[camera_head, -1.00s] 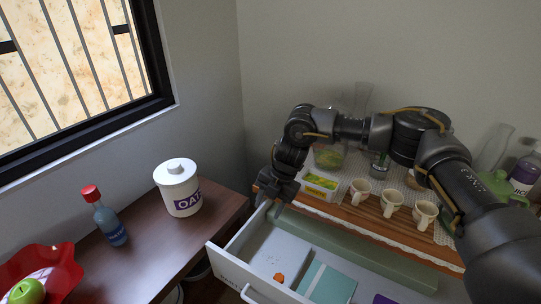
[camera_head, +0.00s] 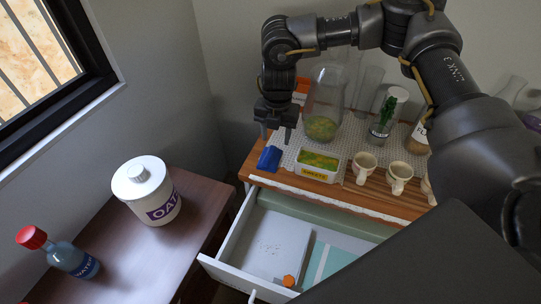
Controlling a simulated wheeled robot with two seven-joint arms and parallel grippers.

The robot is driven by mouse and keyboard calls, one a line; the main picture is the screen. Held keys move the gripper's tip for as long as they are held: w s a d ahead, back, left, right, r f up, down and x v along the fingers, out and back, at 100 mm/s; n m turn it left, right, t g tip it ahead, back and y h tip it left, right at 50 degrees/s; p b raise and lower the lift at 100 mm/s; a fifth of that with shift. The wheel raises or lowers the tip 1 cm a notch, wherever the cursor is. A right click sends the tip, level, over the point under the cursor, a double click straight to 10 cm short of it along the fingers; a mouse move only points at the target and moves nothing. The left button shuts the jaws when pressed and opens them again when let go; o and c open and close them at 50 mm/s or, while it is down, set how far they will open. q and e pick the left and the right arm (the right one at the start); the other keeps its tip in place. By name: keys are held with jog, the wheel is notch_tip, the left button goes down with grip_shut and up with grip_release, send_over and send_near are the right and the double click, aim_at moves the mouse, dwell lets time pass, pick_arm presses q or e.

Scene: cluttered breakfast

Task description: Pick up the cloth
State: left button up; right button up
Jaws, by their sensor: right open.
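A small folded blue item, which looks like the cloth (camera_head: 269,158), lies on the left end of the wooden sideboard top. My right gripper (camera_head: 275,136) points down just above and behind it in the picture, with its fingers apart and nothing visible between them. I cannot tell whether the fingertips touch the surface. My left gripper is not in view.
A yellow-green box (camera_head: 318,168) stands just right of the cloth, and a large glass jar (camera_head: 322,115) stands behind. Cups (camera_head: 363,167) line the front edge. An open drawer (camera_head: 222,271) juts out below. An oats canister (camera_head: 148,190) stands on the left table.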

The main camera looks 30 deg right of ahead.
aim_at(270, 151)
jog(key=shift+w+a+f, duration=0.15)
jog(key=shift+w+f, duration=0.15)
jog(key=shift+f, duration=0.15)
jog(key=shift+w+a+f, duration=0.15)
jog(key=shift+w+f, duration=0.1)
jog(key=shift+f, duration=0.2)
jog(key=shift+w+f, duration=0.65)
jog(key=shift+w, duration=0.3)
jog(key=shift+w+f+g, duration=0.3)
jog(key=shift+w+f, duration=0.2)
jog(key=shift+w, duration=0.1)
jog(key=shift+s+d+f+p, duration=0.1)
jog(key=shift+s+f+p, duration=0.35)
jog(key=shift+f+p, duration=0.35)
jog(key=shift+s+f, duration=0.2)
jog(key=shift+f, duration=1)
jog(key=shift+w+f, duration=0.15)
jog(key=c, duration=0.8)
jog(key=shift+c, duration=1.3)
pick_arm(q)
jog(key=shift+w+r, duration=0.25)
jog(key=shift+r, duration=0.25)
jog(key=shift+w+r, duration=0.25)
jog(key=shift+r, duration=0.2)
